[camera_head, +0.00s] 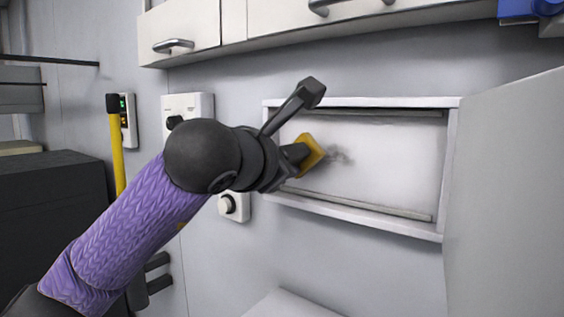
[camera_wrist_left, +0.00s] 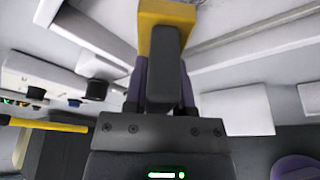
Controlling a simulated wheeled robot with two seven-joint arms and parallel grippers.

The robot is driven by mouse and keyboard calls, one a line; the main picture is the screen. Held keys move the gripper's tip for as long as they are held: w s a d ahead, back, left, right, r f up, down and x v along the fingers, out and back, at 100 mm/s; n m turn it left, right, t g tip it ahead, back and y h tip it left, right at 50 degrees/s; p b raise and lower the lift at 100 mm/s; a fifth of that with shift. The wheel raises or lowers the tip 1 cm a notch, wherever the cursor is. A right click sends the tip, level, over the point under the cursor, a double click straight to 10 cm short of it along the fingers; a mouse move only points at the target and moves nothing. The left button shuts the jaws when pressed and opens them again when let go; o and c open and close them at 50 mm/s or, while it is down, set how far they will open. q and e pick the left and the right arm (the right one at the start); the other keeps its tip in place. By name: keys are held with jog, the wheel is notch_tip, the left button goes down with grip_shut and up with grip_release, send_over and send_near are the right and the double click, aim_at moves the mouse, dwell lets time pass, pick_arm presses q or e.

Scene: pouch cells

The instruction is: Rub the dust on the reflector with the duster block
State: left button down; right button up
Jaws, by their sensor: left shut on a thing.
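The reflector (camera_head: 395,160) is a pale panel in a white frame on the wall, right of centre in the head view. A dark grey smudge of dust (camera_head: 341,158) lies on its left part. My left gripper (camera_head: 298,154) is shut on the yellow duster block (camera_head: 311,153), which is held at the reflector's left part, just left of the dust. The block seems at or very near the surface; contact cannot be told. In the left wrist view the block (camera_wrist_left: 168,14) shows at the top, ahead of the gripper (camera_wrist_left: 165,55). My right gripper is not in view.
White cabinets (camera_head: 375,20) with handles hang above the reflector. A grey panel (camera_head: 505,190) stands close on the right. Wall boxes with dark knobs (camera_head: 187,106) and a yellow bar (camera_head: 117,150) are on the left. A white surface (camera_head: 290,303) lies below.

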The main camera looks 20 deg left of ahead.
aim_at(310, 163)
pick_arm(q)
jog(key=shift+w+d, duration=0.3)
jog(key=shift+w, duration=0.5)
jog(key=d, duration=0.1)
jog(key=s+d, duration=0.1)
jog(key=shift+d+f+b, duration=0.1)
jog(key=shift+d+b, duration=0.25)
jog(key=shift+s+d+b, duration=0.15)
jog(key=shift+s+d, duration=0.1)
jog(key=shift+d, duration=0.45)
jog(key=shift+s+d+b, duration=0.2)
jog(key=shift+s+d, duration=0.05)
jog(key=shift+d, duration=0.45)
jog(key=shift+s+d+b, duration=0.15)
jog(key=shift+s+d, duration=0.1)
jog(key=shift+d, duration=0.45)
jog(key=shift+b, duration=0.3)
jog(key=shift+w+a, duration=0.25)
jog(key=shift+a, duration=0.5)
jog(key=shift+w+a, duration=0.3)
jog(key=shift+a, duration=0.4)
jog(key=shift+w+a, duration=0.25)
jog(key=shift+a, duration=0.5)
jog(key=a, duration=0.1)
jog(key=w+a, duration=0.1)
jog(key=shift+a+b, duration=0.3)
jog(key=shift+a, duration=0.05)
